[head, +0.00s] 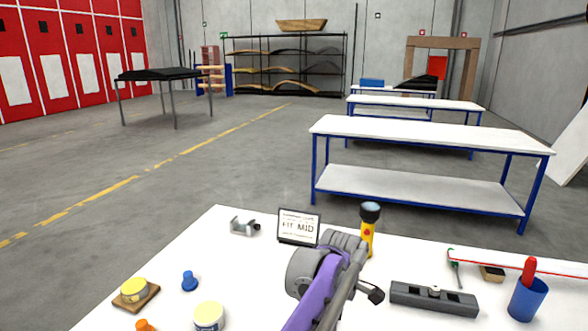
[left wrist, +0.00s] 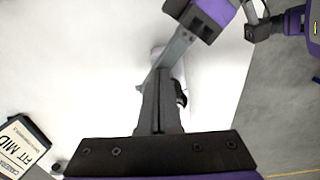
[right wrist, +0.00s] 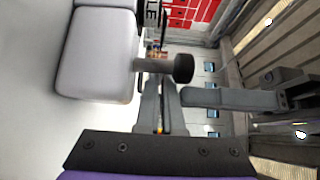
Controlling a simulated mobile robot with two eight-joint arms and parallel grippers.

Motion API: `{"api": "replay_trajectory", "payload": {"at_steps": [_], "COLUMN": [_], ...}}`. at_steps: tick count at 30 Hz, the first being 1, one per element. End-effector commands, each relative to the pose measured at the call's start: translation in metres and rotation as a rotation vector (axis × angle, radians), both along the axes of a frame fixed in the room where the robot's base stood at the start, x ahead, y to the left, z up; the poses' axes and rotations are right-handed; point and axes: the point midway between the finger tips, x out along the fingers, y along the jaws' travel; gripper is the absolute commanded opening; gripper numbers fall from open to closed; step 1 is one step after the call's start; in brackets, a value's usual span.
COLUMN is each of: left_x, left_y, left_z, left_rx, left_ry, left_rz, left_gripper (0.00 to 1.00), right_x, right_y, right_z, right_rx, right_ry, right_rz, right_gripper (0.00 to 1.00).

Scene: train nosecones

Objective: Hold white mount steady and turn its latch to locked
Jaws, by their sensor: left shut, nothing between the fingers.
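In the right wrist view the white mount (right wrist: 92,70) looks like a rounded white block at upper left. A grey stem with a black end, which looks like its latch (right wrist: 183,68), sticks out to the right. My right gripper (right wrist: 158,88) has its fingertips just below this stem; a narrow gap shows between them, and contact is unclear. My left gripper (left wrist: 160,75) is shut and empty, its fingers hiding most of a pale part behind them. The two grippers are close together. In the head view my purple and grey arm hides the mount.
A FIT MID sign (head: 298,227) and a yellow flashlight (head: 369,230) stand behind the arm. A dark grey block (head: 433,298) and a blue cup (head: 527,299) are at right.

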Motion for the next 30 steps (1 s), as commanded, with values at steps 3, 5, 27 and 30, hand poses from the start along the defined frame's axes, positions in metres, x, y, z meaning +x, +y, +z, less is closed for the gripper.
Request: {"api": "replay_trajectory", "payload": {"at_steps": [3, 5, 27, 30], "left_x": [-0.001, -0.001, -0.002, -0.007], "left_y": [-0.001, -0.001, -0.002, 0.000], "left_z": [0.008, 0.015, 0.060, 0.063], "left_rx": [-0.002, -0.002, -0.003, -0.004], "left_ry": [0.002, 0.002, 0.003, 0.003], "left_rz": [-0.001, -0.001, -0.002, -0.002], "left_gripper": [0.00, 0.00, 0.00, 0.00], "right_x": [0.000, 0.000, 0.000, 0.000], "right_y": [0.000, 0.000, 0.001, 0.001], "right_z": [0.000, 0.000, 0.000, 0.000], "right_rx": [0.000, 0.000, 0.000, 0.000], "right_ry": [0.000, 0.000, 0.000, 0.000], "right_rz": [0.000, 0.001, 0.002, 0.002], "right_gripper": [0.00, 0.00, 0.00, 0.00]}}
